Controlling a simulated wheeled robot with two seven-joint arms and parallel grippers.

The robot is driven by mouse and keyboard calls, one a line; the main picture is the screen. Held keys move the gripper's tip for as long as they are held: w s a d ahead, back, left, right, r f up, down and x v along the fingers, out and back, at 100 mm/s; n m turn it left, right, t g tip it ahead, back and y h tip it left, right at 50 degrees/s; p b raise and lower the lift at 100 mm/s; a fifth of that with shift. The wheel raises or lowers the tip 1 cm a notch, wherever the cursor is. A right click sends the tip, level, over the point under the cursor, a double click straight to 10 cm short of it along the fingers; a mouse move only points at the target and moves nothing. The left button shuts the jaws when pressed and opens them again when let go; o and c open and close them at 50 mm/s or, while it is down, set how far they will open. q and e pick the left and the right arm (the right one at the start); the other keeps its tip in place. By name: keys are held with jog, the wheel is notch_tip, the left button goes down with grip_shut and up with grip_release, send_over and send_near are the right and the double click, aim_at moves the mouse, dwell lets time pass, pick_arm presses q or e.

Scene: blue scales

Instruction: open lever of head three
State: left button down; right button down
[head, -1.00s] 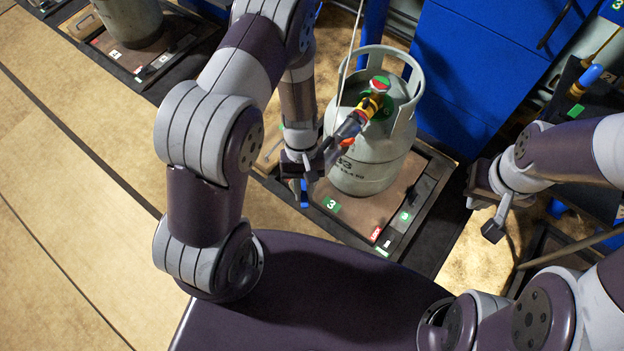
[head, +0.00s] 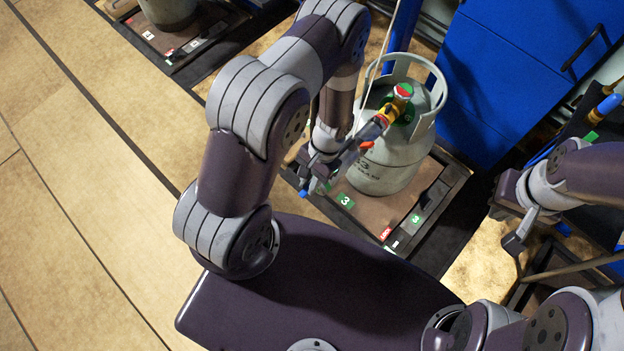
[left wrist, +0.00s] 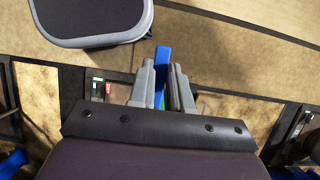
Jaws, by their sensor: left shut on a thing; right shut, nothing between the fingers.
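A grey cylinder (head: 385,165) marked 3 stands on the scale platform (head: 372,208) with the green 3 label. Head three (head: 388,115), with yellow and dark parts, sits on its valve, and a red part (head: 367,145) shows beside it. My left gripper (head: 312,184) is at the cylinder's left front, shut on a blue lever (head: 304,194). In the left wrist view the blue lever (left wrist: 162,65) stands between both fingers. The link between lever and head is partly hidden by the gripper. My right gripper (head: 516,242) is shut and empty, right of the scale.
A blue cabinet (head: 505,75) stands behind the cylinder. Another cylinder (head: 168,10) stands on a scale at the upper left. A white hose (head: 390,45) runs up beside my left arm. Wooden floor (head: 90,200) is clear at left.

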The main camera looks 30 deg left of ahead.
dwell(0.3)
pick_arm(q)
jog(key=c, duration=1)
grip_release()
jog(key=shift+c, duration=0.2)
jog(key=p+v, duration=0.2)
jog(key=v, duration=1)
jog(key=shift+w+r, duration=0.15)
jog(key=shift+r, duration=0.15)
jog(key=shift+w+d, duration=0.1)
